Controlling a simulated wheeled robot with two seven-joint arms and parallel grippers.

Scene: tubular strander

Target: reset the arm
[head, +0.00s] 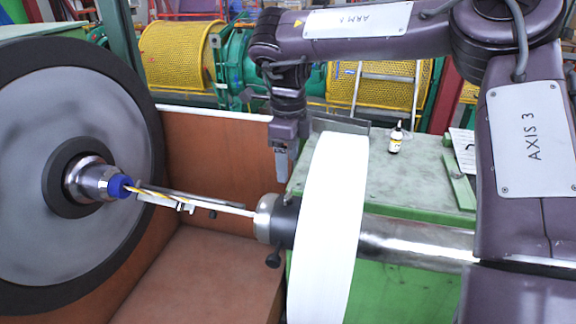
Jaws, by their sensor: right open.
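My right arm comes in from the right, bends at the top and reaches left across the view. Its gripper (282,168) hangs pointing down, open and empty, just left of the top of the white disc (328,230). It is in front of the brown panel and above the metal shaft hub (268,218). I cannot tell its exact distance from the disc. My left gripper is out of view.
A large grey wheel with a black rim (75,100) stands at left. A thin rod (220,206) runs from its blue-tipped hub (120,186) to the shaft. A green bench (415,185) holds a small bottle (396,138). Yellow mesh guards (180,55) stand behind.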

